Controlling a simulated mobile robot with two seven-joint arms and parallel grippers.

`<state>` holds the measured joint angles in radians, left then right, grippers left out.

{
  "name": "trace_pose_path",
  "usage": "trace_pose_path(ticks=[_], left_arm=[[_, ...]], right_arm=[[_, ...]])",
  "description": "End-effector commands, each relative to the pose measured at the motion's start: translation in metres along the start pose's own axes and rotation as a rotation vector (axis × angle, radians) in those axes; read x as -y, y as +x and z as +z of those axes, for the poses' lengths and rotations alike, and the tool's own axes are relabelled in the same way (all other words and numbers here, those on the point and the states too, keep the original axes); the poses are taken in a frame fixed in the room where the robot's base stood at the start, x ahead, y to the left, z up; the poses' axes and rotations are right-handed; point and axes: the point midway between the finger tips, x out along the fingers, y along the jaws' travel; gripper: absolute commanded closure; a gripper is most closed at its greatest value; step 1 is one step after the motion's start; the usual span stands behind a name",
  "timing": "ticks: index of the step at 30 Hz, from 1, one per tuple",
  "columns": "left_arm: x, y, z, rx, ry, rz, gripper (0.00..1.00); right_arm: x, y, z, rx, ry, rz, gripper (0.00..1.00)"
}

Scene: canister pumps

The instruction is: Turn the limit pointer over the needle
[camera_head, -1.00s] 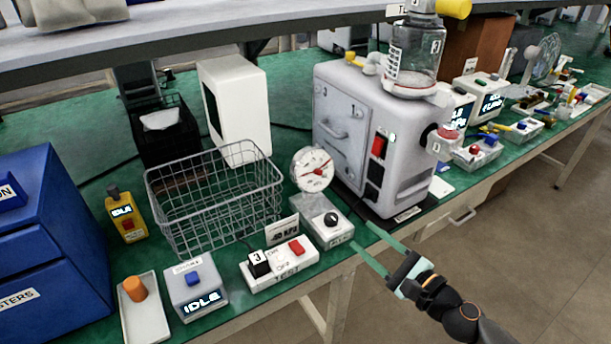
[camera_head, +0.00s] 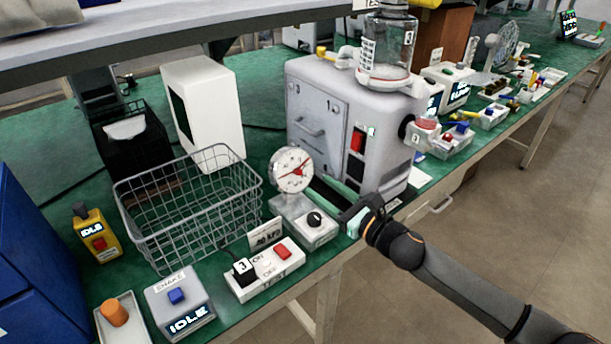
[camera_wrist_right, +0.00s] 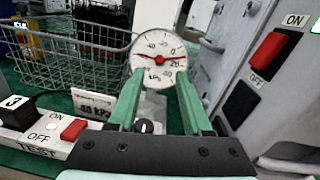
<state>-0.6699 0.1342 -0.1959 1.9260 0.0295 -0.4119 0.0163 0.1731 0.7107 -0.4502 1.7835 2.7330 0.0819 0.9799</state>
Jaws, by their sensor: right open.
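The round gauge (camera_head: 291,170) has a white dial and stands on a grey base with a black knob (camera_head: 314,219). A red needle shows on the dial in the right wrist view (camera_wrist_right: 158,54); I cannot clearly tell a separate limit pointer from it. My right gripper (camera_head: 315,187) has long green fingers and is open and empty. Its fingertips point at the gauge, just in front of its lower part. In the right wrist view the dial shows above and between the fingertips, and the fingers partly hide the base. My left gripper is not in view.
A card marked 40 kPa (camera_head: 265,234) stands behind the TEST switch box (camera_head: 265,270). A wire basket (camera_head: 190,205) is left of the gauge. The large grey machine (camera_head: 345,130) stands close on the right, with little room beside the fingers.

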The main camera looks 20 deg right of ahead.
Motion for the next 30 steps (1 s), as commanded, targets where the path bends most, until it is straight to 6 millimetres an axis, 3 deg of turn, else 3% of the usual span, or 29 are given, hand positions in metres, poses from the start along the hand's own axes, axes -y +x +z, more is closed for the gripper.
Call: trace_pose_path(ticks=[6, 12, 24, 30], left_arm=[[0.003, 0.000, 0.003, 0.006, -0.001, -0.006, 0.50], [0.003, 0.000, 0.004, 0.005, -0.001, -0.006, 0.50], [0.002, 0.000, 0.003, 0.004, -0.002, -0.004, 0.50], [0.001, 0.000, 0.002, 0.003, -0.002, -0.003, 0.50]], right_arm=[[0.000, 0.035, 0.002, 0.003, -0.001, 0.000, 0.51], [0.000, 0.055, 0.000, 0.001, 0.000, 0.000, 0.51], [-0.001, 0.061, 0.000, 0.000, -0.001, 0.001, 0.51], [-0.001, 0.061, 0.000, 0.000, -0.001, 0.000, 0.72]])
